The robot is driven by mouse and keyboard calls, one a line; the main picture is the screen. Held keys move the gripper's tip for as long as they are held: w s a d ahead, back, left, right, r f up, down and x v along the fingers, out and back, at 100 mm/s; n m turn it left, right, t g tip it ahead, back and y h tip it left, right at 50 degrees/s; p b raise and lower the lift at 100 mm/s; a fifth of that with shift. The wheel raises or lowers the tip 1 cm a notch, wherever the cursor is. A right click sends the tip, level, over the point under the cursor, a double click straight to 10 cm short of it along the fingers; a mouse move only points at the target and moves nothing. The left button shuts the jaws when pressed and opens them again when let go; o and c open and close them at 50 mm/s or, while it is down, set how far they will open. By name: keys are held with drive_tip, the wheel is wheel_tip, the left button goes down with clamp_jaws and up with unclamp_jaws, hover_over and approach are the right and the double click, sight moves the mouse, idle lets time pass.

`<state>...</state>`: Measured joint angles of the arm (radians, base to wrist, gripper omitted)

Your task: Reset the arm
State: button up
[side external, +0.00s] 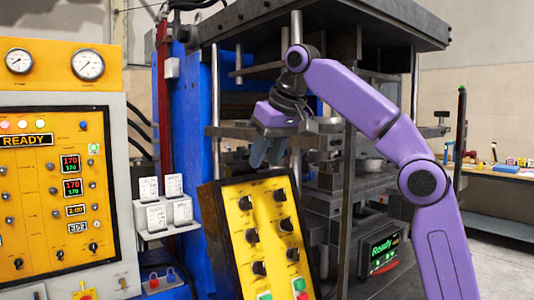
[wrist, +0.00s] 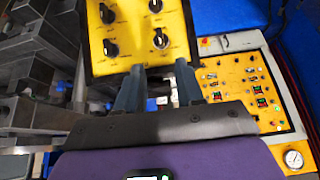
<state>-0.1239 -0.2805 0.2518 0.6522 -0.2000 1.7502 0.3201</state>
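My gripper (side external: 266,158) hangs from my purple arm in front of the press (side external: 340,130), above the top edge of the tilted yellow control box (side external: 262,215). In the wrist view my gripper (wrist: 159,68) shows two blue-grey fingers held apart. Nothing is visible between them. The yellow box (wrist: 140,35) with black knobs lies beyond the fingertips in that view. I cannot tell if the fingers touch it; in the side view they look just above it.
A yellow control cabinet (side external: 52,190) reading "READY" stands at the left, with gauges on top. A small shelf (side external: 165,222) with white cards is beside it. Press columns and a blue frame (side external: 195,110) crowd the gripper. A workbench (side external: 500,172) is at the right.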

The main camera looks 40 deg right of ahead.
drive_tip(key=shift+s, duration=0.1)
idle(0.6)
drive_tip(key=s+a+f+n+g+y, duration=0.1)
drive_tip(key=s+a+f+n+g, duration=0.2)
drive_tip(key=s+f+n, duration=0.75)
drive_tip(key=s+d+f+n+g, duration=0.1)
drive_tip(key=s+d+f, duration=0.4)
drive_tip(key=s+f, duration=0.6)
drive_tip(key=s+d+f+n+g, duration=0.1)
drive_tip(key=s+d+f, duration=0.5)
drive_tip(key=s+f, duration=0.6)
drive_tip(key=shift+f+g+h, duration=0.2)
drive_tip(key=shift+g+h, duration=0.1)
drive_tip(key=shift+g, duration=0.1)
